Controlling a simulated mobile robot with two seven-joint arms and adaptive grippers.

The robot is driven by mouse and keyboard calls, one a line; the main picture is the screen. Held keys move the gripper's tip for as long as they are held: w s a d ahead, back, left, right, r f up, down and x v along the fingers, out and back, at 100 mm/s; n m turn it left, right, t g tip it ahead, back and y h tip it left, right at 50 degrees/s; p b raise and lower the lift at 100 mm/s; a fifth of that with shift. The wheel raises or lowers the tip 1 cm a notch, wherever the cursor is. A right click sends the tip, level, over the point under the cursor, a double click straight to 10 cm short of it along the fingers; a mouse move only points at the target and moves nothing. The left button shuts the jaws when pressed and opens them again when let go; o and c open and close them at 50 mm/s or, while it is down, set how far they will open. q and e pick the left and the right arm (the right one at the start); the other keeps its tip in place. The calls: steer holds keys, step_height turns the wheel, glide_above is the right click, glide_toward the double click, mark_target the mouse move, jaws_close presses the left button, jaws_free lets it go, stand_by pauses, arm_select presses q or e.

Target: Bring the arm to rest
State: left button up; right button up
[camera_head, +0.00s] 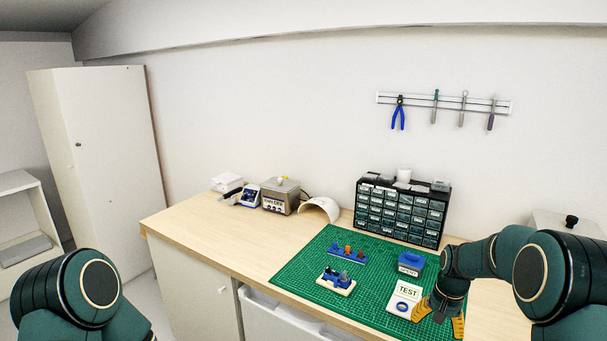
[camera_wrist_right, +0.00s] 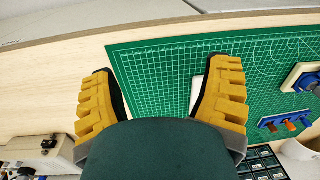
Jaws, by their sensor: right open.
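My right gripper (camera_head: 440,318) is open and empty. It points down over the front right part of the green mat (camera_head: 300,277), just right of the white TEST pad (camera_head: 396,293). In the right wrist view its two yellow fingers (camera_wrist_right: 165,75) stand wide apart, with mat and bare bench between them. A white edge, likely the pad's, shows beside the right-hand finger there. My right arm reaches in from the right edge of the head view, bent at the elbow. Of my left arm only dark green links show at the lower left; its gripper is out of view.
A blue ring (camera_head: 402,306) lies on the pad. Behind it stands a blue-lidded box (camera_head: 411,262). A blue rack with coloured pieces (camera_head: 347,255) and a cream stand (camera_head: 336,283) are left on the mat. The black drawer cabinet (camera_head: 402,211) stands at the wall.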

steer(key=s+a+f+n, duration=0.1)
steer(key=s+a+f, duration=0.3)
steer(key=a+f, duration=0.3)
steer(key=s+a+f+n+y+b, duration=0.1)
steer(key=s+a+f, duration=0.5)
steer(key=s, duration=0.4)
steer(key=s+a+f+n+t+y+b, duration=0.1)
steer(key=s+a+f+y, duration=0.1)
steer(key=s+a+f, duration=0.4)
steer(key=s+a, duration=0.3)
steer(key=s, duration=0.1)
steer(key=shift+s+a+f+n+t, duration=0.15)
steer(key=shift+n+t, duration=0.15)
steer(key=shift+n, duration=0.1)
